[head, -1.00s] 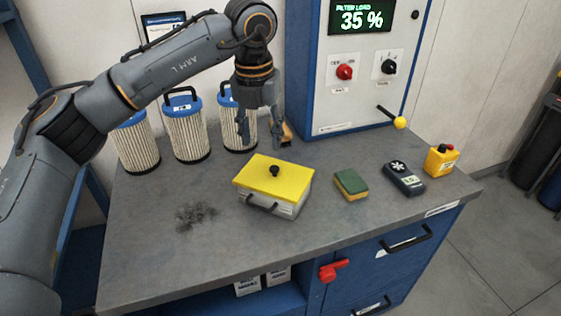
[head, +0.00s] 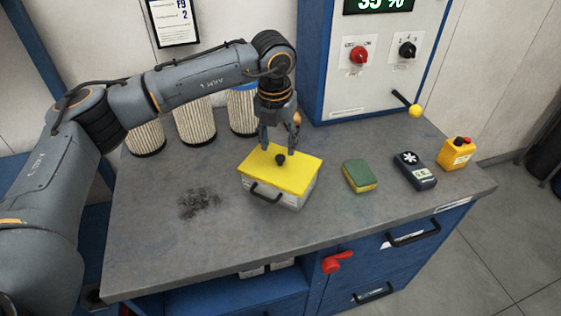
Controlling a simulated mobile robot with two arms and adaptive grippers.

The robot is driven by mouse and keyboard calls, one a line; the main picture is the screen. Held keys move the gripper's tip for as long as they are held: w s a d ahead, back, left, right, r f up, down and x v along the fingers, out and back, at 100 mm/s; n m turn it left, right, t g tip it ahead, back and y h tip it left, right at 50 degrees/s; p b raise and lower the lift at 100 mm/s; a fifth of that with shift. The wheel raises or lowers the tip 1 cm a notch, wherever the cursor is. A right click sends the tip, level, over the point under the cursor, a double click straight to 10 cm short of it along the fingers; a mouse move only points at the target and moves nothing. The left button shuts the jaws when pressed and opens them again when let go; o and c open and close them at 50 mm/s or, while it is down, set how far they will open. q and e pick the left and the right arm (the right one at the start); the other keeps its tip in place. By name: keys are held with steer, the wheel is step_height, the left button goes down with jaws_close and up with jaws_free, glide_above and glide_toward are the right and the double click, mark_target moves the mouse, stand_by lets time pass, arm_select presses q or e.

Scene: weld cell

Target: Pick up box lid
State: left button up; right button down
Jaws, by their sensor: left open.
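The yellow box lid (head: 300,180) with a black knob (head: 280,160) on top lies on a grey box (head: 295,198) with a black front handle. The box stands on the grey workbench, near the middle. My left gripper (head: 280,147) points down over the lid, with its fingers spread open and empty. Its fingertips are close above the far part of the lid, near the knob. I cannot tell whether they touch it. My right gripper does not show.
A green and yellow sponge (head: 360,176), a dark handheld meter (head: 414,170) and a yellow button box (head: 455,153) stand right of the box. Pleated filters (head: 196,123) stand at the back left. A dark dust patch (head: 199,203) marks the bench. A yellow-knobbed lever (head: 415,110) sticks out from the cabinet.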

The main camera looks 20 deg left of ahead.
mark_target(280, 156)
arm_select(q)
steer(key=f, duration=0.1)
steer(key=f+p, duration=0.1)
steer(key=f, duration=0.1)
steer(key=shift+w+d+f+p, duration=0.1)
steer(key=shift+w+f+p, duration=0.2)
steer(key=shift+w, duration=0.1)
steer(key=shift+f, duration=0.25)
steer(key=shift+c, duration=0.4)
jaws_close()
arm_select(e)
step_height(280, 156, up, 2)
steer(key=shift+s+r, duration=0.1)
